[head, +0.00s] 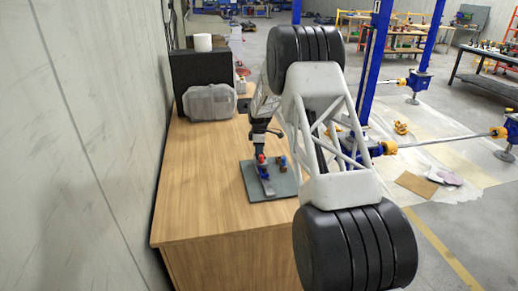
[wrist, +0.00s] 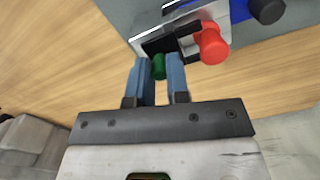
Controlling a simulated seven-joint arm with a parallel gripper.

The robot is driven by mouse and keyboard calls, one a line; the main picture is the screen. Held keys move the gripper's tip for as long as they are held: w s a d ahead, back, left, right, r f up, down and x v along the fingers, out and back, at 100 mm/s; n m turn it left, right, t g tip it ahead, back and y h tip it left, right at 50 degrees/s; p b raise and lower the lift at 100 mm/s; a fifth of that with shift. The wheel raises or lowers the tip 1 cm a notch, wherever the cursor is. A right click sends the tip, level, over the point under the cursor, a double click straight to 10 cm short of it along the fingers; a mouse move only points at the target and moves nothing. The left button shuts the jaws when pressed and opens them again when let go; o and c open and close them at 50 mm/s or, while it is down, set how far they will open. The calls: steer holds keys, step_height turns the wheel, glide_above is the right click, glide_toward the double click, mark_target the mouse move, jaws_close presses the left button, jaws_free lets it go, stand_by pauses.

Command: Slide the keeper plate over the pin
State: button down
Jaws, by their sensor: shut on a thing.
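In the wrist view, my gripper (wrist: 160,80) has its two blue-grey fingers shut on a small green knob (wrist: 158,67). A dark flat plate with a pale metal edge (wrist: 160,45) lies just beyond the knob; it may be the keeper plate, and I cannot tell whether the knob is fixed to it. A red knob (wrist: 210,42) stands to the right of the fingers, apart from them. The pin cannot be made out for certain. In the head view, my gripper (head: 259,150) is low over the fixture, and the green knob is hidden there.
The fixture's grey base plate (head: 284,188) sits on the wooden bench (head: 205,200). A black knob (wrist: 267,10) is at the wrist view's upper right.

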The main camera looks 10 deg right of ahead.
steer(key=shift+s, duration=0.7)
steer(key=c, duration=1.1)
jaws_free()
steer(key=shift+r, duration=0.15)
step_height(320, 180, up, 8)
steer(key=shift+f, duration=0.25)
steer(key=shift+r, duration=0.1)
